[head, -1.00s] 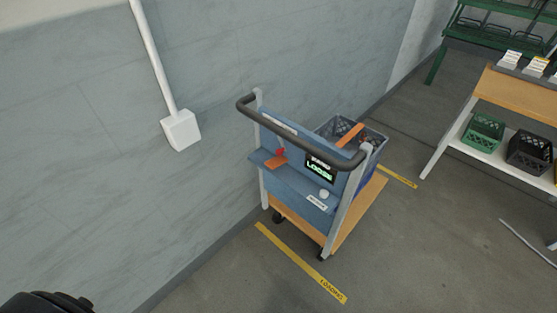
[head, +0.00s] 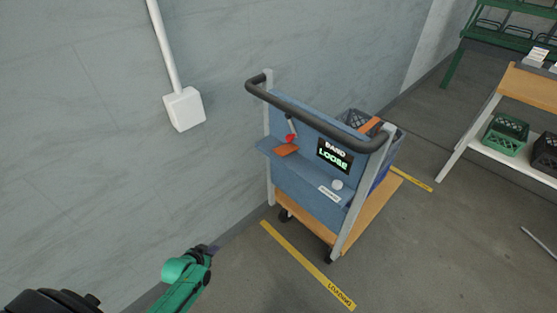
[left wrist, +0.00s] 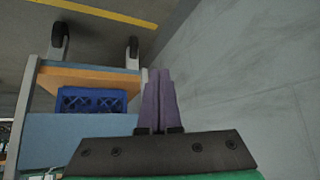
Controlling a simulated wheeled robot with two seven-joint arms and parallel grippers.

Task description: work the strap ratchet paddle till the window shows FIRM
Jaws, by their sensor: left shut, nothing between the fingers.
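The cart's blue panel (head: 300,180) carries a dark window (head: 334,155) that reads LOOSE in green under a white line that looks like BAND. Left of the window are a red-tipped lever (head: 291,138) and a flat orange piece (head: 286,150); I cannot tell for sure which is the paddle. A white knob (head: 337,184) sits below the window. My left gripper (head: 214,248) is shut and empty, low and left of the cart, apart from it. Its purple fingers (left wrist: 160,100) are together in the left wrist view. My right gripper is not in view.
The cart has a dark push handle (head: 310,122), a wooden deck (head: 372,215) and a crate (head: 392,150) with an orange strap (head: 370,124). A grey wall (head: 90,130) stands close on the left. Yellow floor tape (head: 300,262) runs in front. A bench (head: 530,90) is at right.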

